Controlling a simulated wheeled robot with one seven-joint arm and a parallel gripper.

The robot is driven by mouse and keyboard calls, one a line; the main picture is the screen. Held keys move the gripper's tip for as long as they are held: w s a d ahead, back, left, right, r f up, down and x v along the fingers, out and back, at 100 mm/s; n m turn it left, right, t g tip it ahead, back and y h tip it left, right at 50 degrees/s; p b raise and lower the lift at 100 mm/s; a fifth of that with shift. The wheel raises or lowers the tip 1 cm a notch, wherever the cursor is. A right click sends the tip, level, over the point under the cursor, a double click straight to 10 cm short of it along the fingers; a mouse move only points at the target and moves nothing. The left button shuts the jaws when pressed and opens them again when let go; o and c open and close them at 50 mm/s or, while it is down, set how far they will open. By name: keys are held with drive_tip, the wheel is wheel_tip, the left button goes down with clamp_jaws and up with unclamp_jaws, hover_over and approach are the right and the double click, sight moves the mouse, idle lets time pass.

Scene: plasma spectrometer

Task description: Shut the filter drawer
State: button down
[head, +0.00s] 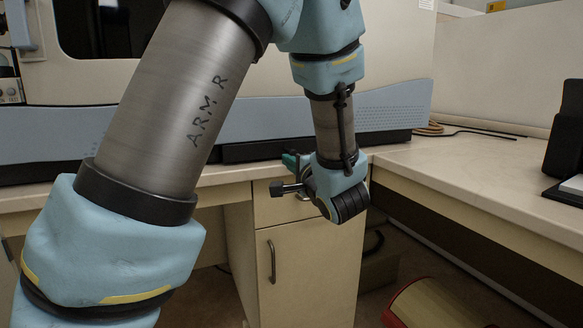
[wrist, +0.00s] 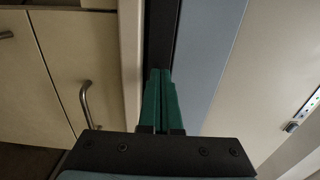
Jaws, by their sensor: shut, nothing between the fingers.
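The spectrometer is the large cream instrument (head: 405,50) with a blue-grey lower panel (head: 60,130). A low black front (head: 245,152) shows under that panel in the head view, and a black strip (wrist: 162,30) lies ahead of the fingers in the wrist view. It may be the filter drawer; I cannot tell how far it stands out. My gripper (head: 290,160) is shut and empty, with green fingertips (wrist: 163,75) together at the bench's front edge, close to the black strip. Whether they touch it is unclear. My arm hides part of the instrument's front.
The cream bench top (head: 455,175) runs to the right and is mostly clear. Below the gripper is a cabinet with a drawer and a handled door (head: 310,270). A black object (head: 567,135) stands at the far right. A red-and-yellow object (head: 435,305) lies on the floor.

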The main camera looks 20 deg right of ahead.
sight(271, 148)
drive_tip(key=w, duration=0.6)
drive_tip(key=w+a, duration=0.1)
drive_tip(key=w, duration=0.2)
drive_tip(key=shift+b, duration=0.35)
drive_tip(key=shift+w, duration=0.1)
drive_tip(key=w, duration=0.1)
drive_tip(key=w+p, duration=0.2)
drive_tip(key=w, duration=0.1)
drive_tip(key=shift+a+r, duration=0.15)
drive_tip(key=shift+a, duration=0.15)
drive_tip(key=shift+w+a, duration=0.1)
drive_tip(key=shift+w, duration=0.2)
